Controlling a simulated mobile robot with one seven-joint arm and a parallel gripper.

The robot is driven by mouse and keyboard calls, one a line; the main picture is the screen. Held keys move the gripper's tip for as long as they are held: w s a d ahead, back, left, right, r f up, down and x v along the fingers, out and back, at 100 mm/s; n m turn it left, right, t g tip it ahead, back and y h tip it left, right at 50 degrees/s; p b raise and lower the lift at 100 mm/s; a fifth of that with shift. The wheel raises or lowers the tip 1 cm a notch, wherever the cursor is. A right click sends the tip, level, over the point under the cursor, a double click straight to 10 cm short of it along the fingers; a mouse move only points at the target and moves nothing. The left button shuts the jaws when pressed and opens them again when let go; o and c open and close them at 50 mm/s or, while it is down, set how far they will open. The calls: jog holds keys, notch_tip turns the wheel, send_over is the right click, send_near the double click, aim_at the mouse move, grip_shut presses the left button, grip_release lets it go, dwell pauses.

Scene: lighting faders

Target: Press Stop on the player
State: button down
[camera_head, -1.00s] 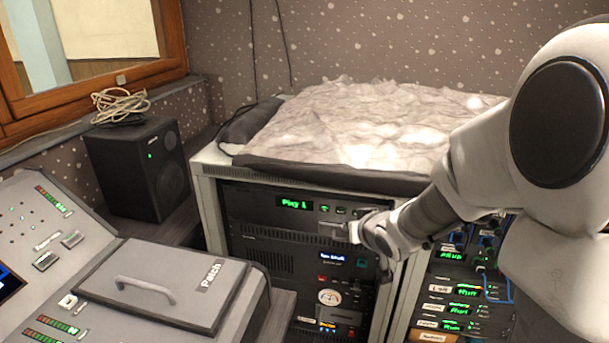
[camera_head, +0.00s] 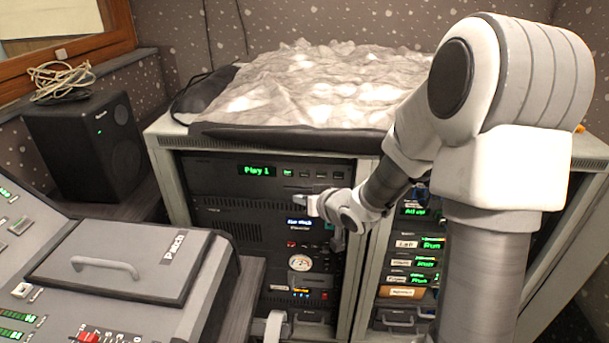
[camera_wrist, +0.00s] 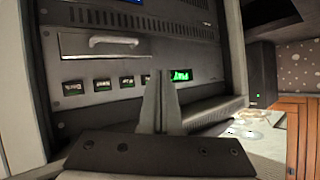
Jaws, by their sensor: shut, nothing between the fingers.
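The player (camera_head: 215,178) is the dark top unit in the rack, with a green display (camera_head: 257,171) reading Play 1. A row of small buttons (camera_head: 305,174) sits to the right of the display; the one nearest it is lit green. In the wrist view the panel appears upside down, with the button row (camera_wrist: 103,84) left of the display (camera_wrist: 181,74). I cannot read the button labels surely, so I cannot tell which is Stop. My gripper (camera_head: 302,203) is shut and empty, below the buttons in the head view. Its fingertips (camera_wrist: 160,75) overlap the panel between buttons and display; contact is unclear.
A handled drawer (camera_wrist: 100,42) lies beside the button row. Other rack units with a gauge (camera_head: 300,262) sit below the player. A second rack (camera_head: 408,247) stands to the right. The console with its Patch lid (camera_head: 120,262) and a black speaker (camera_head: 85,145) are left.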

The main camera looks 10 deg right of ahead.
jog(key=p, duration=0.2)
send_near(297, 177)
notch_tip(297, 177, down, 2)
jog(key=w+a, duration=0.2)
jog(key=shift+w+d+f, duration=0.15)
jog(key=shift+w, duration=0.2)
jog(key=shift+w+p, duration=0.2)
jog(key=shift+p, duration=0.1)
dwell(1.3)
jog(key=shift+w+d, duration=0.15)
jog(key=shift+w, duration=0.05)
jog(key=shift+w+p, duration=0.3)
jog(key=shift+p, duration=0.05)
dwell(0.8)
jog(key=shift+s, duration=0.7)
